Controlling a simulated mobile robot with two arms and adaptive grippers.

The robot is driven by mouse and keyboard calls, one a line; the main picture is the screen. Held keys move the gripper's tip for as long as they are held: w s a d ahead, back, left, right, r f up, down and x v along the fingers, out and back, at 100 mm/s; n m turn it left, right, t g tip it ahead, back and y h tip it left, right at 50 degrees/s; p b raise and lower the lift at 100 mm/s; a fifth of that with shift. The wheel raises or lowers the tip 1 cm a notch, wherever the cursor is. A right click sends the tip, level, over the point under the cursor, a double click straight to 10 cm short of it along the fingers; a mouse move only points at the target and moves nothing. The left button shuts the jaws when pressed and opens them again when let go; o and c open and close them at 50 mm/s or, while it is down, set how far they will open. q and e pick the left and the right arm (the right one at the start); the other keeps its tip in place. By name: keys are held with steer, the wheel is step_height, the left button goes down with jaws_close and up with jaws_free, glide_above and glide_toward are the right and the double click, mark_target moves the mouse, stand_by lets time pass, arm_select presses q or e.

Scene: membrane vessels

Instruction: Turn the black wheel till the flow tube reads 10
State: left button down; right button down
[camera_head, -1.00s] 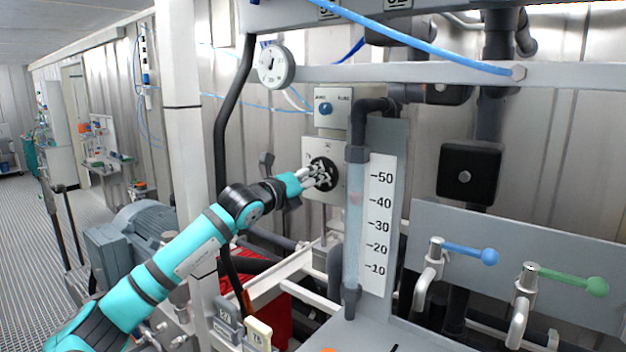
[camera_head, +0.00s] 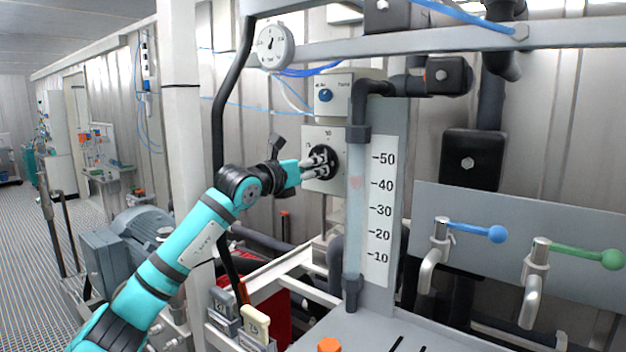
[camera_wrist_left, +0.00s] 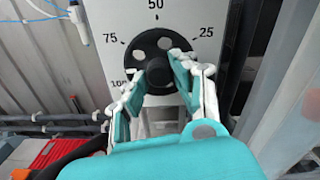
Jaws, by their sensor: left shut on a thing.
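The black wheel (camera_head: 327,150) sits on a pale panel (camera_head: 312,133) left of the flow tube. In the left wrist view the wheel (camera_wrist_left: 146,47) has round holes and a central hub, with 25, 50, 75 and 100 printed around it. My left gripper (camera_head: 319,165) is at the wheel's face; in the wrist view its fingers (camera_wrist_left: 161,76) are shut on the hub from both sides. The clear flow tube (camera_head: 354,225) stands upright beside a white scale (camera_head: 378,225) marked 10 to 50. A faint reddish float (camera_head: 356,183) shows near 40. My right gripper is out of view.
A blue-knobbed panel (camera_head: 333,92) is above the wheel, and a round gauge (camera_head: 273,46) at upper left. Blue (camera_head: 478,231) and green (camera_head: 590,255) valve handles are at right. A white post (camera_head: 181,120) stands beside my left arm.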

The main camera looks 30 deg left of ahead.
arm_select(q)
steer(key=m+b, duration=0.1)
steer(key=m, duration=0.2)
steer(key=shift+f+m, duration=0.1)
steer(key=shift+m, duration=0.3)
steer(key=shift+m+p, duration=0.55)
steer(key=shift+m, duration=12.85)
steer(key=shift+w, duration=0.1)
